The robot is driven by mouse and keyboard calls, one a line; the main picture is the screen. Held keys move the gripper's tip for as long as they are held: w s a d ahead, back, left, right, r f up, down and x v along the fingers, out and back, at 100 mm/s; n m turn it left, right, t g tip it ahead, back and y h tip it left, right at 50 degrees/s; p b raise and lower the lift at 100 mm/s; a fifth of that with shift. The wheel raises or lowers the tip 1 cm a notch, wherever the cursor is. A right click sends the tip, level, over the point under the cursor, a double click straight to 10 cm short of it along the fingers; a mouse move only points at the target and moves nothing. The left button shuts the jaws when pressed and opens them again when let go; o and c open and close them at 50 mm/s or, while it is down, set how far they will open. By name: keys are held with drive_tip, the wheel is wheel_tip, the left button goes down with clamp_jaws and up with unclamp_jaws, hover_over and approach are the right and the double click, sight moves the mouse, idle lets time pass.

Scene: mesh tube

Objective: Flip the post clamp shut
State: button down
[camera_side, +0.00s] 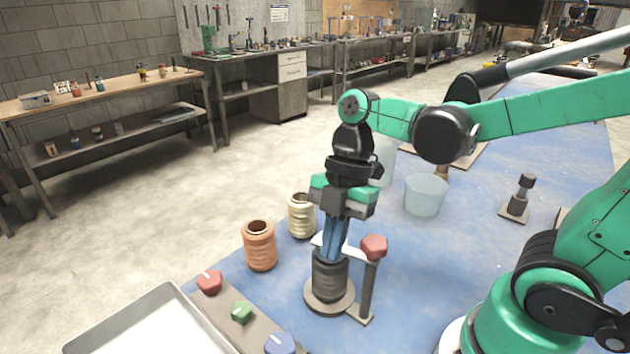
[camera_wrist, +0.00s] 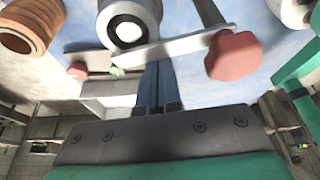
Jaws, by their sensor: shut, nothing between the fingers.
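The post clamp has an upright grey post (camera_side: 367,290), a pale flat arm (camera_wrist: 180,45) and a red knob (camera_side: 374,247). The knob also shows in the wrist view (camera_wrist: 233,56). The arm reaches left from the knob at the height of the top of a dark ribbed cylinder (camera_side: 330,277) on a round base. In the wrist view the cylinder's pale ring end (camera_wrist: 127,28) lies beside the arm. My gripper (camera_side: 334,254) points down, its blue fingers shut and empty, close to the arm and cylinder. The arm partly hides the fingertips; I cannot tell whether they touch.
An orange spool (camera_side: 260,246) and a cream spool (camera_side: 301,216) stand left of the cylinder. A panel with red (camera_side: 209,282), green (camera_side: 241,312) and blue (camera_side: 279,343) knobs and a pale tray (camera_side: 150,325) lie in front. A translucent cylinder (camera_side: 425,195) stands behind.

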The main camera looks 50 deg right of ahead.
drive_tip(key=shift+w+d+m, duration=0.1)
drive_tip(key=shift+d+m, duration=0.05)
drive_tip(key=shift+m, duration=0.25)
idle(0.4)
wheel_tip(320, 180, up, 9)
drive_tip(key=shift+a+r, duration=0.2)
drive_tip(key=shift+a, duration=0.1)
idle(0.5)
